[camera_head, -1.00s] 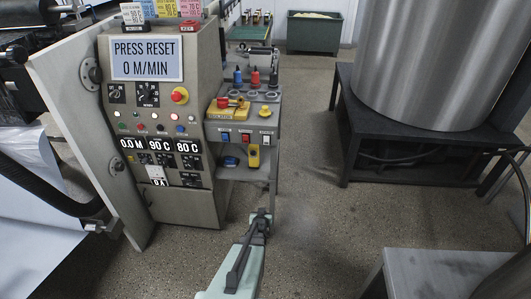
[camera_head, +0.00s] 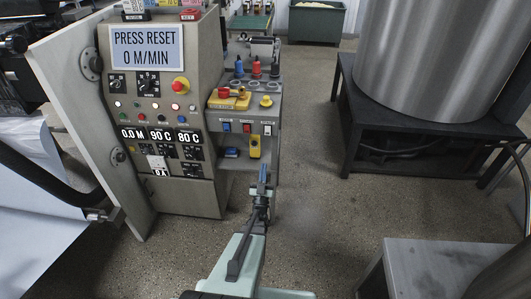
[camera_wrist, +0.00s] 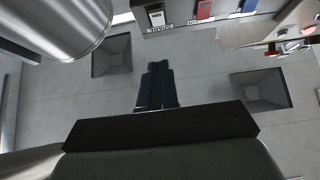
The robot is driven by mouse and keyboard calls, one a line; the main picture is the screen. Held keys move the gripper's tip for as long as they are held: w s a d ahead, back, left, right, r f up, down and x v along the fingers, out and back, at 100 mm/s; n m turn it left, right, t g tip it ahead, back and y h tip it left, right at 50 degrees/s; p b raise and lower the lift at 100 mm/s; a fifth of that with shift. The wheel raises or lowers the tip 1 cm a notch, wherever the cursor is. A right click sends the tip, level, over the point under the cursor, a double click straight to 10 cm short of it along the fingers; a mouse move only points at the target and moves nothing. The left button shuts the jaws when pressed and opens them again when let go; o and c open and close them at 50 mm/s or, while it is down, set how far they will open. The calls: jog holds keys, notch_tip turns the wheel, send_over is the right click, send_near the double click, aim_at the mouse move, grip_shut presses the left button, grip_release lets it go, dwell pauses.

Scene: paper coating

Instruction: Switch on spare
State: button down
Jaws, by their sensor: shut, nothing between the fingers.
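Three rocker switches sit in a row on the front of the small grey side panel: a blue one (camera_head: 226,127), a red one (camera_head: 247,128) and a white one (camera_head: 267,129) at the right. In the wrist view the white switch (camera_wrist: 157,15), red switch (camera_wrist: 204,9) and blue switch (camera_wrist: 249,5) are at the top edge. Their labels are too small to read surely. My gripper (camera_head: 263,173) is shut and empty, below the switch row and apart from it. Its fingertips also show in the wrist view (camera_wrist: 158,68), pointing toward the white switch side.
A yellow pendant (camera_head: 255,147) and a blue item (camera_head: 231,153) are under the switches. The control cabinet (camera_head: 185,195) stands left; a black stand (camera_head: 400,150) with a steel drum is right. Floor between is free.

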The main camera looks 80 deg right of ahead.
send_near(267, 132)
notch_tip(267, 132, up, 4)
jog(key=d, duration=0.3)
jog(key=shift+s+d+f, duration=0.1)
jog(key=shift+d+f, duration=0.1)
jog(key=shift+d, duration=0.6)
